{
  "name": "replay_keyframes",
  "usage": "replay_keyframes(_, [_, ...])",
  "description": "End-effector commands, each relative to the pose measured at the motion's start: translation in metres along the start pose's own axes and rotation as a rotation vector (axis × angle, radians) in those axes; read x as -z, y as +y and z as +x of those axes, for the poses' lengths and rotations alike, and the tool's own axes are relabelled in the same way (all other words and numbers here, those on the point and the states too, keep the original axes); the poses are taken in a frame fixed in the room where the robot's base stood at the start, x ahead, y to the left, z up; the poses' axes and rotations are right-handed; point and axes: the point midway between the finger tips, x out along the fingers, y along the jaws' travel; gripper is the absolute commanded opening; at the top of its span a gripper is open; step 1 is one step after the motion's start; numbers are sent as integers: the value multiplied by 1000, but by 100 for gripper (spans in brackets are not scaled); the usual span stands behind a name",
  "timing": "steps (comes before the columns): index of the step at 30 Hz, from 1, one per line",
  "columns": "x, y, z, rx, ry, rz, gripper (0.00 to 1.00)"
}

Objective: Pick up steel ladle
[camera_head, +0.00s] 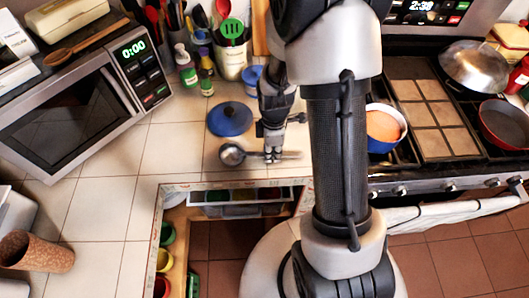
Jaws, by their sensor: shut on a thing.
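The steel ladle (232,155) shows in the head view on the white tiled counter near its front edge. Its round bowl is at the left and its handle runs right, past my fingers. My gripper (272,156) points down over the handle and is shut on it, just right of the bowl. Part of the handle is hidden behind the fingers, and its far end is close to my arm. I cannot tell whether the ladle touches the counter or is slightly above it.
A blue lid (229,119) lies just behind the ladle. A utensil crock (230,62) and bottles stand farther back. A microwave (88,95) is at left, and a stove with a blue pot (384,128) at right. An open drawer (240,196) is below the counter edge.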

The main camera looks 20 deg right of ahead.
Motion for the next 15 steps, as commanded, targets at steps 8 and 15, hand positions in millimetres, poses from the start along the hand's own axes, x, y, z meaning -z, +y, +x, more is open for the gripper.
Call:
replay_keyframes(8, [0,1,-18,-2,0,0,0])
replay_keyframes(15, [0,2,-74,-7,1,0,0])
